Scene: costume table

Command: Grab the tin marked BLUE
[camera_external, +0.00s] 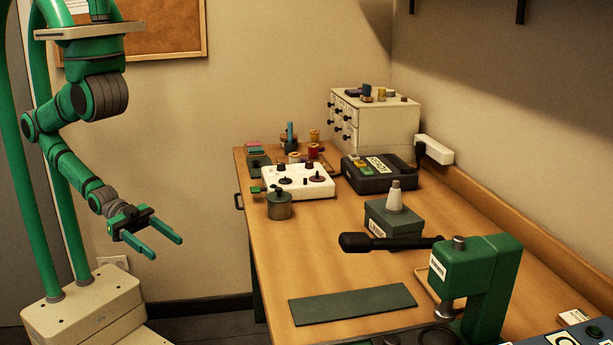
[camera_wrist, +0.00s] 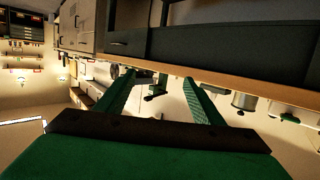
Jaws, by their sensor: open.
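No label that I can read clearly says BLUE. A round grey-green tin with a knobbed lid (camera_external: 279,209) stands near the table's left edge, in front of a white board; no lettering shows on it. A square grey-green box (camera_external: 392,223) with a small, unreadable label stands mid-table, a pale cone on top. My gripper (camera_external: 167,248) is open and empty, off the table to its left and well apart from both. In the wrist view, its two green fingers (camera_wrist: 159,76) are spread, with a grey cylinder (camera_wrist: 243,101) beyond them at the right; I cannot tell what it is.
The wooden table (camera_external: 350,270) holds a white knobbed board (camera_external: 312,188), a dark labelled device (camera_external: 378,180), a drawer cabinet (camera_external: 372,132), a green press with a black handle (camera_external: 478,275) and a flat green mat (camera_external: 353,304). Floor space separates my gripper from the table.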

